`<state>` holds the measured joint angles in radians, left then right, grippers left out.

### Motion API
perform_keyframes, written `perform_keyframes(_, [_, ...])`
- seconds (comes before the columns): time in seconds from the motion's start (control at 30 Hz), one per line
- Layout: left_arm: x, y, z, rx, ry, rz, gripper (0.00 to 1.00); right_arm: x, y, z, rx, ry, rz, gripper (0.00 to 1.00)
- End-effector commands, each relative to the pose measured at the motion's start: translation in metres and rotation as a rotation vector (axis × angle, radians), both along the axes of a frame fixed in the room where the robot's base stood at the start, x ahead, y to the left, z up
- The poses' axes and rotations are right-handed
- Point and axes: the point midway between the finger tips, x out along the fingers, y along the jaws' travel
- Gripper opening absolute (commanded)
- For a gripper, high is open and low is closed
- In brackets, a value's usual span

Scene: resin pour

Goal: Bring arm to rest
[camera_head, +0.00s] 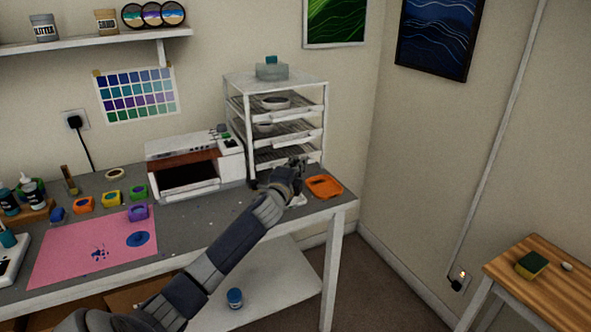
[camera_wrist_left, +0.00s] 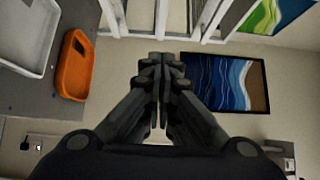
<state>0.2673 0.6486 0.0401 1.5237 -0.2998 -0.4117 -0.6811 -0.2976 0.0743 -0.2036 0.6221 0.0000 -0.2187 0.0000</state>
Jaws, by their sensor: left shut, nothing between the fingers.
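My left arm reaches across the grey table from the lower left in the head view. My left gripper (camera_head: 298,164) is in front of the drying rack's lower right side, above the table's right end. In the left wrist view the left gripper (camera_wrist_left: 161,60) has its fingers together with nothing between them. The rack's white frame shows just beyond the fingertips in that view. My right gripper is in neither view.
A wire-shelf rack (camera_head: 276,83) holds bowls. An orange tray (camera_head: 324,187) lies close right of the gripper; it also shows in the left wrist view (camera_wrist_left: 74,65). A white-and-brown machine (camera_head: 187,168) stands left. A pink mat (camera_head: 90,247) lies front left. A wooden table (camera_head: 545,290) stands right.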

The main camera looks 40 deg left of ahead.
Motion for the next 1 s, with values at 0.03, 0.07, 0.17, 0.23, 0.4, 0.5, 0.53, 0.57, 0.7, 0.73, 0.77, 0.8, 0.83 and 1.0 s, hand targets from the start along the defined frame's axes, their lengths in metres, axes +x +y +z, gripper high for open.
perform_keyframes(0.03, [-0.005, -0.002, -0.001, 0.001, 0.000, -0.001, 0.00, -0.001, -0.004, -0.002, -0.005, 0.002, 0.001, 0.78])
perform_keyframes(0.07, [-0.007, -0.003, -0.002, 0.001, 0.002, -0.001, 0.00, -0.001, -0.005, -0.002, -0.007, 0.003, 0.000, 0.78])
perform_keyframes(0.17, [-0.013, -0.005, -0.001, 0.001, 0.000, 0.000, 0.00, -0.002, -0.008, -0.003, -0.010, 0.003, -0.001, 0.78])
perform_keyframes(0.23, [-0.016, -0.006, 0.000, 0.001, 0.000, 0.000, 0.00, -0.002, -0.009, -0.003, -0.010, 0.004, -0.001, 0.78])
perform_keyframes(0.4, [-0.017, -0.007, 0.000, 0.001, 0.000, 0.000, 0.00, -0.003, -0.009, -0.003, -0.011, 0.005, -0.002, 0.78])
perform_keyframes(0.5, [-0.018, -0.008, -0.001, -0.003, 0.002, 0.000, 0.00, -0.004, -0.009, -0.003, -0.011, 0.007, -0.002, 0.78])
perform_keyframes(0.53, [-0.018, -0.010, -0.004, -0.011, 0.005, -0.001, 0.00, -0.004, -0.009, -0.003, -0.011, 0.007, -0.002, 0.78])
perform_keyframes(0.57, [-0.020, -0.013, -0.009, -0.023, 0.011, -0.001, 0.00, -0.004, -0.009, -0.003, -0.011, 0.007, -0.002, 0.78])
perform_keyframes(0.7, [-0.038, -0.048, -0.056, -0.162, 0.072, 0.004, 0.00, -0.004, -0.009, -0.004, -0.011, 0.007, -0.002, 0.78])
perform_keyframes(0.73, [-0.045, -0.059, -0.070, -0.209, 0.093, 0.009, 0.00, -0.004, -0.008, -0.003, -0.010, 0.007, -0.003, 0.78])
perform_keyframes(0.77, [-0.054, -0.071, -0.086, -0.260, 0.116, 0.016, 0.00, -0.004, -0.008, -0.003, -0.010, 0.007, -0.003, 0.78])
perform_keyframes(0.8, [-0.068, -0.088, -0.107, -0.333, 0.150, 0.028, 0.00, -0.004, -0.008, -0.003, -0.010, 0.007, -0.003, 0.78])
perform_keyframes(0.83, [-0.079, -0.101, -0.122, -0.390, 0.176, 0.039, 0.00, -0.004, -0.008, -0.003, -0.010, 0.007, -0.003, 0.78])
perform_keyframes(1.0, [-0.157, -0.176, -0.195, -0.705, 0.338, 0.130, 0.00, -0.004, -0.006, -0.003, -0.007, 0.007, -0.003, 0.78])
